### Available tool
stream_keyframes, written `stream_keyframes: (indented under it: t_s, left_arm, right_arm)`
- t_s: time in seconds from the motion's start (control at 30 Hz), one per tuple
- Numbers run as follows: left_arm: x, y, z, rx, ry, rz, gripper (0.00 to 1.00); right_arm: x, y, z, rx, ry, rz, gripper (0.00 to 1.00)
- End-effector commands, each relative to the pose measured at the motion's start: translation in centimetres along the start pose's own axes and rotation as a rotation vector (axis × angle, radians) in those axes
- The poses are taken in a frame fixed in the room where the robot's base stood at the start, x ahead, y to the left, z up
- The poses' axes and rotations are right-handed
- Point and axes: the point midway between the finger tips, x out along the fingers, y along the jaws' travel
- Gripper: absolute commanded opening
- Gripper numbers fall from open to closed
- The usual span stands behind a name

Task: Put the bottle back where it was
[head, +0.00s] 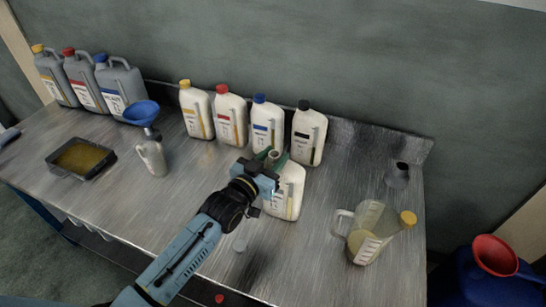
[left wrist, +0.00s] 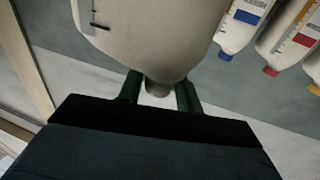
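A white bottle (head: 286,192) with a label is upright in front of the bottle row, right of centre on the metal table (head: 330,215). My left gripper (head: 269,160) is at its top, with green fingers on both sides of the neck. In the left wrist view the bottle's body (left wrist: 150,35) fills the top, and the gripper (left wrist: 160,95) is closed around the neck. I cannot tell whether its base touches the table. No coloured cap shows on it. My right gripper is not in view.
White bottles with yellow, red, blue and black caps (head: 308,137) stand along the back. Grey canisters (head: 82,82), a blue funnel (head: 141,112) on a small can, and a tray of oil (head: 82,160) are left. A measuring jug (head: 370,232) is right.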

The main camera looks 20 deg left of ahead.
Motion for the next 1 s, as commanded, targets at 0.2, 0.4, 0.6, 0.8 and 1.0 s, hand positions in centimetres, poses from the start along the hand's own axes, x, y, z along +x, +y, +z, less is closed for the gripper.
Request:
stream_keyframes:
  t_s: [0.2, 0.4, 0.6, 0.8, 1.0]
  left_arm:
    - [0.0, 0.0, -0.1, 0.000, 0.000, 0.000, 0.49]
    - [0.0, 0.0, -0.3, 0.000, 0.000, 0.000, 0.49]
    - [-2.2, 0.0, -0.2, -0.001, -0.003, 0.000, 0.49]
    - [-6.4, 0.0, -0.2, -0.001, -0.003, 0.000, 0.49]
    - [-9.9, 0.0, -0.2, -0.001, -0.003, 0.000, 0.49]
  right_arm:
    - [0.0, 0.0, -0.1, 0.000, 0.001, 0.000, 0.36]
    - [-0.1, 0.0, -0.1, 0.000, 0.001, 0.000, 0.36]
    - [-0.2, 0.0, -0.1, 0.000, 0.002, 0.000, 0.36]
    - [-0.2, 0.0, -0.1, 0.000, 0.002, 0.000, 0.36]
    - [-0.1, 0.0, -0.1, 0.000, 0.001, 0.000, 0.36]
